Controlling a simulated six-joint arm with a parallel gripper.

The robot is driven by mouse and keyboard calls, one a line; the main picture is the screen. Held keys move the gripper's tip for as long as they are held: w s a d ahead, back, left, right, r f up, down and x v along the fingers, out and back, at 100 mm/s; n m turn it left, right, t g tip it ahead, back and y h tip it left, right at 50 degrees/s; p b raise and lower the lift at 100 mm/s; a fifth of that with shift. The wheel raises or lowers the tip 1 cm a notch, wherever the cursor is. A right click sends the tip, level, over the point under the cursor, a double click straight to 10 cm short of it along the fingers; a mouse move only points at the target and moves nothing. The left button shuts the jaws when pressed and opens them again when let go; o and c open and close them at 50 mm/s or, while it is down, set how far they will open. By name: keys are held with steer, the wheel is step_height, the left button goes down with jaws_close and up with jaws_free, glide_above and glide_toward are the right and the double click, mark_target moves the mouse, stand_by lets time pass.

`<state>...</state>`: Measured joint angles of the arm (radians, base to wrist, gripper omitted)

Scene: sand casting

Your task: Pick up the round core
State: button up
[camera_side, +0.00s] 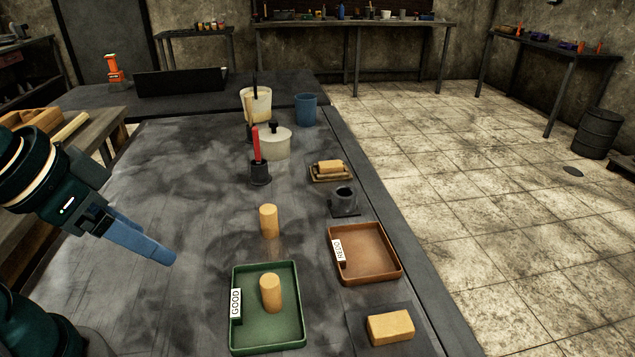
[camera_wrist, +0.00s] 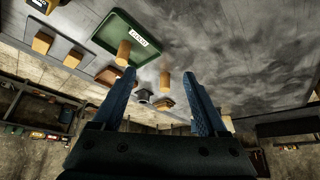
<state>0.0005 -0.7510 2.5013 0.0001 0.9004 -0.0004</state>
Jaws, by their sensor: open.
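A tan round core (camera_side: 268,220) stands upright on the dark table, behind the green tray. A second tan round core (camera_side: 271,293) stands in the green tray (camera_side: 298,318) labelled GOOD. My gripper (camera_side: 165,257) has blue fingers, is open and empty, and is above the table to the left of both cores. In the wrist view, the core on the table (camera_wrist: 164,81) shows between the two fingers but beyond them, and the core in the tray (camera_wrist: 123,53) shows left of it. Neither core is touched.
A brown tray (camera_side: 365,270) labelled REDO is empty. A tan block (camera_side: 390,327) lies on a dark plate at the front right. A dark round-holed fixture (camera_side: 343,202), a red-handled tool (camera_side: 256,148) and pots stand farther back. The table left of the cores is clear.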

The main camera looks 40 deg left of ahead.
steer(key=w+a+r+m+t+y, duration=0.1)
steer(key=w+a+r+t, duration=0.1)
steer(key=w+r+t, duration=0.3)
steer(key=w+a+r+t+y, duration=0.1)
steer(key=w+r, duration=0.2)
steer(key=w, duration=0.4)
steer(key=m+h, duration=0.7)
steer(key=h, duration=0.2)
glide_above(261, 211)
steer(key=w+d, duration=0.1)
steer(key=d, duration=0.1)
steer(key=shift+t, duration=0.4)
steer(key=f, duration=1.4)
steer(key=shift+w+a+f, duration=0.15)
steer(key=shift+w+f, duration=0.05)
steer(key=shift+f, duration=0.2)
steer(key=f, duration=0.2)
steer(key=s+a+f+n, duration=0.1)
steer(key=f+n, duration=0.1)
steer(key=f, duration=0.1)
steer(key=shift+s+a+f+g, duration=0.2)
steer(key=shift+a+f+g, duration=0.15)
steer(key=shift+g, duration=0.05)
steer(key=shift+x, duration=2.45)
steer(key=shift+a, duration=0.1)
jaws_close()
